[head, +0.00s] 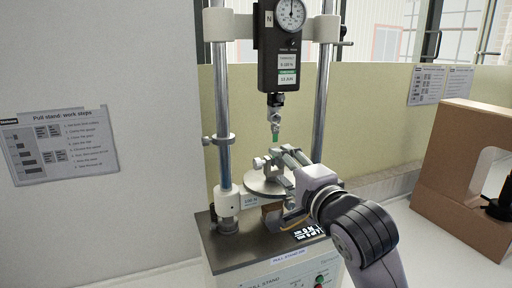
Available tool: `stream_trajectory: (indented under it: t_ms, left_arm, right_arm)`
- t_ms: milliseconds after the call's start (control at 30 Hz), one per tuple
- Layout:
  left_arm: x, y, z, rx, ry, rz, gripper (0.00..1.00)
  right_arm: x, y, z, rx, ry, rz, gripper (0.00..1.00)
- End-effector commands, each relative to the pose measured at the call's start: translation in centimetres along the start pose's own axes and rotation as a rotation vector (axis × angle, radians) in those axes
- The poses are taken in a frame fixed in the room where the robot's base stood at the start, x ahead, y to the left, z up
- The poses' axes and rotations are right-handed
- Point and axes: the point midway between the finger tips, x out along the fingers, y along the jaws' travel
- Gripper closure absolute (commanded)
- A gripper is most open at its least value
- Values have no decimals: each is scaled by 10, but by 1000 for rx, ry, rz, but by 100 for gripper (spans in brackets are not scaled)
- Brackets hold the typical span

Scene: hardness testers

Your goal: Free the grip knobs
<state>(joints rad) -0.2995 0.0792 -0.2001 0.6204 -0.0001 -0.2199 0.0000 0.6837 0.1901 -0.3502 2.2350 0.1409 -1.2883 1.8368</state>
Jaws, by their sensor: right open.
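A pull stand (224,150) stands in the middle of the head view, with two upright columns and a grey base. A dark force gauge (274,65) with a dial hangs between the columns. An upper grip (276,100) hangs below it, with a small green piece (275,132) at its lower end. A lower grip with a light knob (259,162) sits over a round plate (262,187). My right gripper (284,160) is open at the right side of the lower grip and partly hides it. I cannot tell whether it touches a knob. My left gripper is not in view.
A side clamp (217,140) sticks out from the left column. A sheet of work steps (60,145) is on the wall at left. A brown box-like frame (455,165) stands at right with a dark object (499,207) beside it.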

Motion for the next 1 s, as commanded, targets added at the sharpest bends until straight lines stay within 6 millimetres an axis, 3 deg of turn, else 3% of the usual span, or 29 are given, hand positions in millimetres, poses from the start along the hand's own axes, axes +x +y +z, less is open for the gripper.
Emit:
stream_trajectory:
  t_ms: [100, 267, 1000]
  left_arm:
    - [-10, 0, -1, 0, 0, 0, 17]
    - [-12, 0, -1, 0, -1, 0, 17]
    - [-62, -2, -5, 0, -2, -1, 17]
  right_arm:
    - [-10, 24, -1, 44, -21, 103, 54]
    - [-4, 33, 0, 54, -28, 135, 54]
    - [134, 48, 3, 50, -26, 132, 54]
